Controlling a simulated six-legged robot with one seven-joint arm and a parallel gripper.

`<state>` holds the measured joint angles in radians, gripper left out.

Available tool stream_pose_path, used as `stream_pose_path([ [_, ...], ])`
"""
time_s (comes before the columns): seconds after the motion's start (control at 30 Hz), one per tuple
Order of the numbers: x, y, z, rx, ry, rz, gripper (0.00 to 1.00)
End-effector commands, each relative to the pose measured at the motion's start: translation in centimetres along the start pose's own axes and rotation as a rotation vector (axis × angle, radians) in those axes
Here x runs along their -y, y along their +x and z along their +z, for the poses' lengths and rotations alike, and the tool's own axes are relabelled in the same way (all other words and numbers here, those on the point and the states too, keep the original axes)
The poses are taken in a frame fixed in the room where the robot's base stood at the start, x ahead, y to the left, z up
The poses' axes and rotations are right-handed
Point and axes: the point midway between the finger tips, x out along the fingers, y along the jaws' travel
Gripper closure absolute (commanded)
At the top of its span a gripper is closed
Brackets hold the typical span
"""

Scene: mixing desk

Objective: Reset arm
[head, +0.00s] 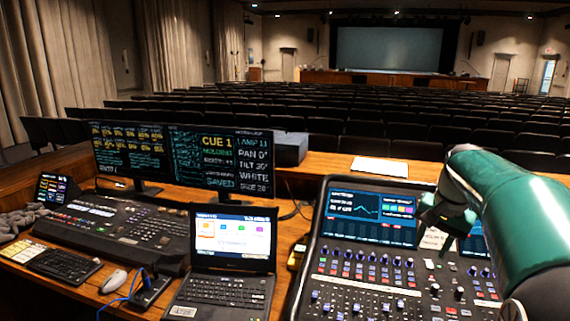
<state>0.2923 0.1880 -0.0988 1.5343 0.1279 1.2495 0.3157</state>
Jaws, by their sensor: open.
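My arm, green and silver, reaches in from the right edge of the head view. My gripper (447,217) is dark and hangs at the arm's end above the right side of the mixing console (362,268). Its jaws are small and dark here, and I see nothing held in them. The gripper hides part of the console's upper screen area. I cannot tell the exact height of the gripper above the console.
A laptop (232,243) stands open left of the console. Further left are a lighting desk (118,228), two monitors (222,160), a keyboard (64,264) and a mouse (114,281). White paper (379,167) lies behind the console. Rows of dark seats fill the hall beyond.

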Motion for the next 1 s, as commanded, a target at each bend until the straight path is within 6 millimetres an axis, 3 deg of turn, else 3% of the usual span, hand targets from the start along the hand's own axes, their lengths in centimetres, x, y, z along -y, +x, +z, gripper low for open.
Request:
stream_pose_path([
  [0.1,0.8,-1.9,4.8,-0.037,-0.101,-0.02,0.59],
  [0.33,1.0,-3.3,13.7,-0.109,-0.298,-0.048,0.59],
  [0.53,-0.1,-2.9,21.2,-0.179,-0.473,-0.067,0.59],
  [0.7,-1.8,-1.4,26.9,-0.239,-0.617,-0.076,0.59],
  [0.83,-3.0,0.0,29.8,-0.273,-0.698,-0.079,0.59],
  [1.0,-3.6,0.8,31.0,-0.292,-0.737,-0.079,0.59],
])
